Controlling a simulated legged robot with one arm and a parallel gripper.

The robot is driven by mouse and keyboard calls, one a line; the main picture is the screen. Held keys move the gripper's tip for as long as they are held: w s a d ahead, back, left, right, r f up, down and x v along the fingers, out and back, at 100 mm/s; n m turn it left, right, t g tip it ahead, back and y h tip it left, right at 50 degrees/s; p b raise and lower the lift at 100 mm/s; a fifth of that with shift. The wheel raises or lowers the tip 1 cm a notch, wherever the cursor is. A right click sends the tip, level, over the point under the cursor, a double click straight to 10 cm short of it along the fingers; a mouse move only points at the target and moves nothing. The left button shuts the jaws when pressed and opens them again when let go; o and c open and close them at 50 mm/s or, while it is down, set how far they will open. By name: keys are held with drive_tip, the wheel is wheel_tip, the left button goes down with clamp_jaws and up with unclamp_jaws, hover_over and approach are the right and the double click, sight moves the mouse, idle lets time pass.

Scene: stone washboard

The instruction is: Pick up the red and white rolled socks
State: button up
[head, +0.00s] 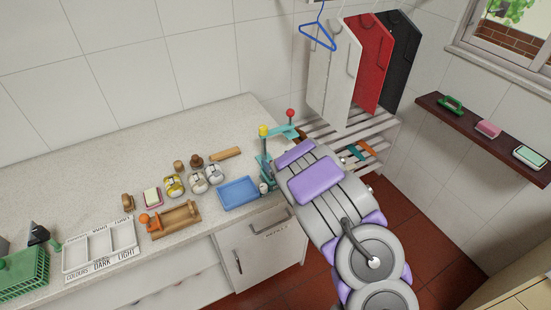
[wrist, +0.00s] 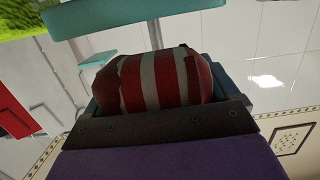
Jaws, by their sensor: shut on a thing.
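The red and white rolled socks (wrist: 150,82) show as a striped dark red and whitish bundle in the middle of the wrist view. My gripper (wrist: 165,108) is shut on them. A dark jaw edge covers their lower side, and a dark bluish part shows behind them on the right. In the head view my grey and purple arm reaches over the right end of the counter and hides the gripper and the socks.
A teal stand (head: 265,158) with yellow and red knobs is close beside my arm.

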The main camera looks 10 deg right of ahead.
drive_tip(key=a+p+v, duration=0.2)
drive_tip(key=p+v, duration=0.8)
drive_tip(key=v, duration=0.2)
drive_tip(key=shift+s+f, duration=0.35)
drive_tip(key=shift+s, duration=0.4)
drive_tip(key=w+r+m+h+b, duration=0.1)
drive_tip(key=w+r+b, duration=0.1)
drive_tip(key=b, duration=0.1)
drive_tip(key=w+r+m+h+b, duration=0.1)
drive_tip(key=w+r+h+b, duration=0.1)
drive_tip(key=w+r+b, duration=0.1)
drive_tip(key=w+r+m+t+h+b, duration=0.1)
drive_tip(key=w+r+b, duration=0.1)
drive_tip(key=w+b, duration=0.1)
drive_tip(key=shift+w+a+r+m+h, duration=0.2)
drive_tip(key=shift+a+r+m+h, duration=0.1)
drive_tip(key=shift+r+h, duration=0.1)
drive_tip(key=shift+a+r+b, duration=0.45)
drive_tip(key=shift+a+b, duration=0.05)
drive_tip(key=shift+b, duration=0.1)
